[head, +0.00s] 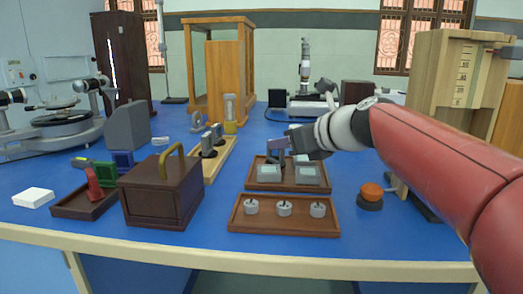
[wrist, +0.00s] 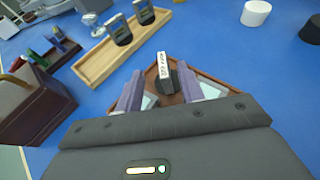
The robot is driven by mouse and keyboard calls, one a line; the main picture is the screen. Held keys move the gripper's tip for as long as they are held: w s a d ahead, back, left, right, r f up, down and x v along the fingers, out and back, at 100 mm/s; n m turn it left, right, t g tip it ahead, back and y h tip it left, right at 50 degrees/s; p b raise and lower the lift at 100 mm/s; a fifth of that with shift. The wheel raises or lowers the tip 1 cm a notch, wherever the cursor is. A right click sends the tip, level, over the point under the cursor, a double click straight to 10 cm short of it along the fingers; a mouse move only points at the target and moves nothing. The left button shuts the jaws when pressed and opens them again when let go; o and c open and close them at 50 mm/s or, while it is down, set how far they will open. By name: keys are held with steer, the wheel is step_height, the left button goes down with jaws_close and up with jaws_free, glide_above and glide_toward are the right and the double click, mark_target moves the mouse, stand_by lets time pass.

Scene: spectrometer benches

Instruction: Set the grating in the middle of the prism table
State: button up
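My gripper (head: 283,151) is over the back wooden tray (head: 262,187), fingers pointing down. In the wrist view its two purple fingers (wrist: 160,78) are apart, one on each side of a small dark upright piece with a white printed label, which looks like the grating (wrist: 164,60). Gaps seem to show between it and the fingers; I cannot tell whether either touches. In the head view the gripper hides this piece. The spectrometer (head: 50,135) stands at the far left, with what looks like its round prism table (head: 60,118) in the middle.
Pale glass plates (head: 307,173) lie in the same tray. A front tray (head: 285,228) holds three grey weights. A dark wooden box with a handle (head: 160,190), a wooden rack (head: 218,160) and a grey block (head: 122,127) stand between tray and spectrometer. An orange button (head: 371,192) is right.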

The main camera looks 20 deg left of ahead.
mark_target(271, 160)
steer(key=x, duration=0.6)
steer(key=shift+w+a+f+b, duration=0.1)
steer(key=shift+w+f+b, duration=0.25)
steer(key=shift+w+f, duration=0.05)
steer(key=shift+c, duration=0.5)
jaws_close()
